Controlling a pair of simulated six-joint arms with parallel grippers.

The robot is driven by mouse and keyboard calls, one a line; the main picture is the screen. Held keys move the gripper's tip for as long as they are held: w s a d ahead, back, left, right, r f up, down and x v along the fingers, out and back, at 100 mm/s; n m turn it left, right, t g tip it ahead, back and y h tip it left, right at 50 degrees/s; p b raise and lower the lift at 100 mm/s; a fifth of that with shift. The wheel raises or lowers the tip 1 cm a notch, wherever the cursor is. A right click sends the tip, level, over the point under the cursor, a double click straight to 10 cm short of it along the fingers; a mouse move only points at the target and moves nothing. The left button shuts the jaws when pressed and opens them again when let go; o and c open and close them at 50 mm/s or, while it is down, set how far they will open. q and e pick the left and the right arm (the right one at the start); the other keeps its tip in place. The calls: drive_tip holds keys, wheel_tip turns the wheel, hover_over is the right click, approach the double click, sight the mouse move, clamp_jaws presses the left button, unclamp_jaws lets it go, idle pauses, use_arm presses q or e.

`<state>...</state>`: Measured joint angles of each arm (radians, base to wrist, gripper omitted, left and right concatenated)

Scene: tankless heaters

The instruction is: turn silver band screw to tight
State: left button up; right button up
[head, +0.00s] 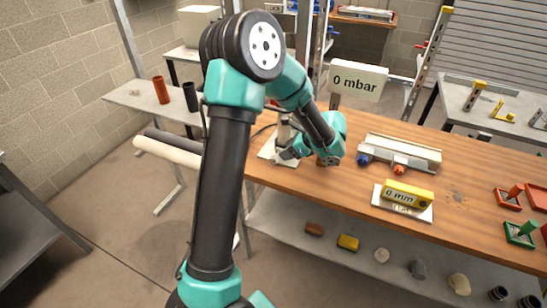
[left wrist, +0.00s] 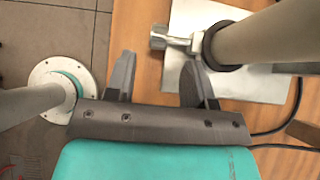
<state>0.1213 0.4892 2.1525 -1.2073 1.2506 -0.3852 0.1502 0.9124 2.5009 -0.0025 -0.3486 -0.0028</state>
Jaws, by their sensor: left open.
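My left gripper (head: 288,152) reaches down over the wooden bench, beside a pale upright fitting on a light metal plate (head: 266,154). In the left wrist view the gripper (left wrist: 157,68) is open, with nothing between its two dark fingers. A silver screw-like part (left wrist: 160,38) lies just beyond the fingertips, nearer the right one, and appears apart from them. It joins a dark collar (left wrist: 212,50) around a pale pipe (left wrist: 265,32) above the plate (left wrist: 205,14). In the head view my arm and gripper hide the screw. My right gripper is not in view.
A "0 mbar" sign (head: 358,81) stands behind. A grey unit (head: 402,150) with blue and orange knobs and a yellow "0 mm" gauge (head: 407,194) lie to the right. A dark cable (left wrist: 288,118) runs across the bench. Bench (head: 460,180) between gauge and red trays is mostly clear.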

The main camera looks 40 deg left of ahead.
sight(275, 157)
use_arm(q)
drive_tip(key=x, duration=0.8)
drive_tip(key=shift+c, duration=0.4)
clamp_jaws()
drive_tip(key=shift+w+d+g+y, duration=0.1)
drive_tip(key=shift+g+y, duration=0.3)
drive_tip(key=shift+y, duration=0.6)
drive_tip(key=shift+d+g+y, duration=0.15)
drive_tip(key=shift+g+y, duration=0.25)
drive_tip(key=shift+y, duration=0.6)
